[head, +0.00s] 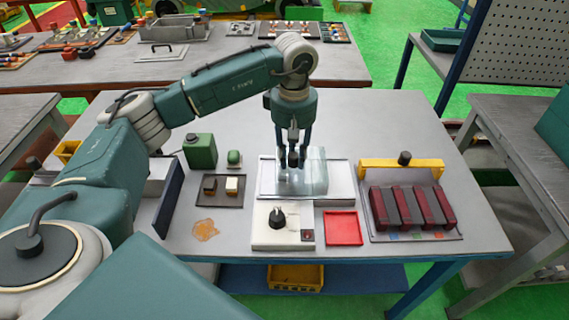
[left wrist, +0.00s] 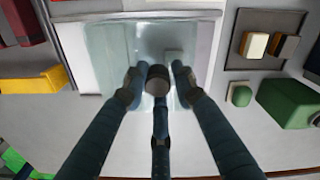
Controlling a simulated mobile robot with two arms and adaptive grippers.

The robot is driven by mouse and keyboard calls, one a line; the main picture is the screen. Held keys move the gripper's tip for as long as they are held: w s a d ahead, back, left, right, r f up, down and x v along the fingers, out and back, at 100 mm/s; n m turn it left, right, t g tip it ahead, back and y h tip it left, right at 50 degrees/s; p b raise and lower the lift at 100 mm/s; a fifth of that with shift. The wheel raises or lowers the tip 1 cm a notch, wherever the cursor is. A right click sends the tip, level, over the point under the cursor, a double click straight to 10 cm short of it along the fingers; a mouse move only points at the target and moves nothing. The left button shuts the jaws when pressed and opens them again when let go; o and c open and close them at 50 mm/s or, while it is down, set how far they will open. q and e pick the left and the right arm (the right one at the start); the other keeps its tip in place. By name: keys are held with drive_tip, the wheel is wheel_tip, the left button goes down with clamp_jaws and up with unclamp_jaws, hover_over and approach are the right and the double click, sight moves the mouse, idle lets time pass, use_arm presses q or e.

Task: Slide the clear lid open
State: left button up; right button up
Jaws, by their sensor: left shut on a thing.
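The clear lid (head: 317,180) is a see-through, pale bluish sheet over the middle and right of a flat white frame (head: 265,192) on the table. The lid also shows in the left wrist view (left wrist: 112,45), below the fingers. My left gripper (head: 292,160) reaches down from above with its dark fingers at the lid. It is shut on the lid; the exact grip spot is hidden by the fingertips. In the left wrist view my fingers (left wrist: 158,85) come in from the bottom. My right gripper is not in view.
A white box with a black knob (head: 283,227) and a red tray (head: 343,228) stand in front. A yellow-handled rack (head: 402,164) of dark red blocks is at the right. A green canister (head: 200,151) and a dark tray (head: 220,200) with small blocks are at the left.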

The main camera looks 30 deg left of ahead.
sight(323, 165)
use_arm(q)
drive_tip(key=shift+w+d+f+b, duration=0.1)
drive_tip(key=shift+w+d, duration=0.55)
drive_tip(key=shift+d, duration=0.5)
drive_tip(key=shift+w+d+f+b, duration=0.1)
drive_tip(key=shift+w+d, duration=0.55)
drive_tip(key=shift+d, duration=0.45)
drive_tip(key=shift+w+d+f+b, duration=0.1)
drive_tip(key=shift+w+d, duration=0.55)
drive_tip(key=shift+d, duration=0.5)
drive_tip(key=o, duration=0.8)
drive_tip(key=shift+w+r+p, duration=0.2)
drive_tip(key=shift+r+p, duration=0.3)
drive_tip(key=shift+r, duration=0.4)
drive_tip(key=shift+r+p, duration=1.15)
drive_tip(key=shift+r, duration=1.15)
